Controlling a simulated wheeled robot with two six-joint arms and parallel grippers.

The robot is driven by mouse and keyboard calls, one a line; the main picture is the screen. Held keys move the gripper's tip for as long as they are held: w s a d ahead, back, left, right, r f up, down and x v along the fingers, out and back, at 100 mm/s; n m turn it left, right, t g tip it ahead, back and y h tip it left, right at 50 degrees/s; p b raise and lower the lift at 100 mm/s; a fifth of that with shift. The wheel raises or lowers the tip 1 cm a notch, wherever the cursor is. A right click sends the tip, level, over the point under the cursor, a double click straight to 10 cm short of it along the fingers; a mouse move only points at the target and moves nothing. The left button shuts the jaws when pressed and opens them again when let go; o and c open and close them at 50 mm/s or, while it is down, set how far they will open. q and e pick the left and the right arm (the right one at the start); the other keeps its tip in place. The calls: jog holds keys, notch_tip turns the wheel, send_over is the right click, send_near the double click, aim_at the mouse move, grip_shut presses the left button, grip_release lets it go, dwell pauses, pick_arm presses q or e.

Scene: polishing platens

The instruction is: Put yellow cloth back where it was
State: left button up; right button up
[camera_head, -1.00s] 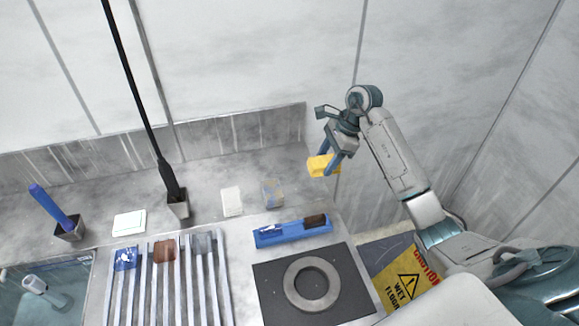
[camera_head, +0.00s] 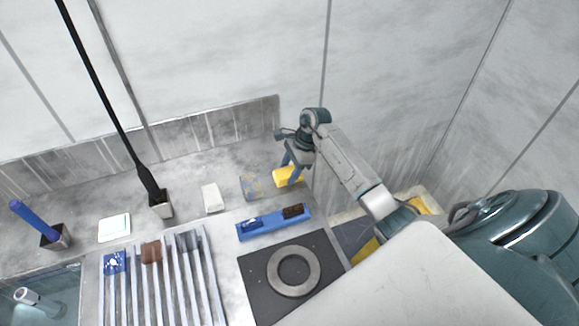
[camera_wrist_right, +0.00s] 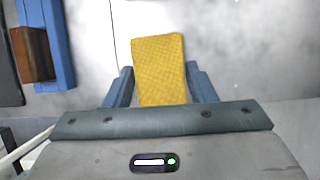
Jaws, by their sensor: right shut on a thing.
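The yellow cloth (camera_head: 284,177) is a folded block at the back right of the grey counter. It also shows in the right wrist view (camera_wrist_right: 158,62), standing out beyond the two blue fingers. My right gripper (camera_head: 292,171) is shut on it, reaching down from above; the fingers also show in the wrist view (camera_wrist_right: 160,88), one on each side of the cloth. I cannot tell whether the cloth touches the counter. My left gripper is not in view.
A clear block with yellowish marks (camera_head: 251,187) lies just left of the cloth, then a white block (camera_head: 212,198). A blue tray (camera_head: 274,225) with a dark brush lies in front. A black mat (camera_head: 252,263) bears a grey ring (camera_head: 294,270). The counter (camera_head: 229,224) ends right of the cloth.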

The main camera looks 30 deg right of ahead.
jog(key=shift+f+b, duration=0.2)
jog(key=shift+b, duration=0.2)
jog(key=o, duration=0.9)
jog(key=shift+r, duration=0.1)
jog(key=shift+r+p, duration=0.25)
jog(key=shift+p, duration=0.2)
jog(key=b+v, duration=0.5)
jog(key=v, duration=0.7)
jog(key=shift+f+b, duration=0.1)
jog(key=shift+b, duration=0.25)
jog(key=shift+f, duration=0.1)
